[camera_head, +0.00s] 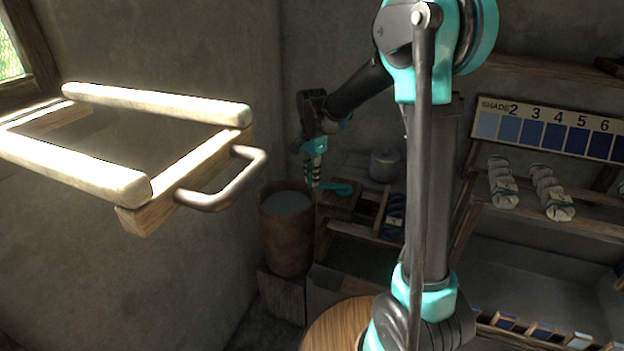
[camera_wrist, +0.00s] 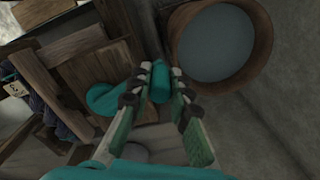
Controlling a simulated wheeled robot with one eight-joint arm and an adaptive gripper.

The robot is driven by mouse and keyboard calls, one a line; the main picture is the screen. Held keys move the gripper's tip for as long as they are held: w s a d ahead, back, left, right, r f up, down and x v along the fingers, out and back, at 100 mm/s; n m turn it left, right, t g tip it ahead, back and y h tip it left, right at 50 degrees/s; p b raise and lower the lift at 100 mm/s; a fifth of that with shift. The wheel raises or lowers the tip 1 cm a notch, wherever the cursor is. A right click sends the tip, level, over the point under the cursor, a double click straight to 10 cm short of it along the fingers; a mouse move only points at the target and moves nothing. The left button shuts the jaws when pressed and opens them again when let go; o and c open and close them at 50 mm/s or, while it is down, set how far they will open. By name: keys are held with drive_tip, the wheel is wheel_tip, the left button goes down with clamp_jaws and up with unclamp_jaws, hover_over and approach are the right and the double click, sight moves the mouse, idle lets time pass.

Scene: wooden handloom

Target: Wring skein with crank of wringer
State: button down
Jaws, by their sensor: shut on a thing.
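My gripper (camera_head: 314,178) is low at the back, between the wooden tub and a wooden stand (camera_head: 342,203). In the wrist view its two fingers (camera_wrist: 160,92) are closed on an upright teal grip (camera_wrist: 160,78). A teal arm (camera_wrist: 106,97) runs left from near the grip over the wooden boards; it looks like the wringer's crank, and it shows in the head view (camera_head: 343,188) just right of my gripper. I cannot make out a skein on the wringer. Twisted pale skeins (camera_head: 503,183) lie on the right-hand shelf.
A round tub of grey-blue liquid (camera_head: 287,230) stands close beside my gripper. A grey lidded pot (camera_head: 384,166) is behind it. A pale-barred wooden frame (camera_head: 150,103) juts out at the left. A numbered shade board (camera_head: 548,130) hangs above the right shelves.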

drive_tip(key=w+d, duration=0.9)
drive_tip(key=d, duration=0.1)
drive_tip(key=c, duration=2.1)
unclamp_jaws()
drive_tip(key=shift+d, duration=1.15)
drive_tip(key=shift+s+a, duration=0.1)
drive_tip(key=shift+a, duration=0.1)
drive_tip(key=shift+c, duration=0.3)
idle(0.6)
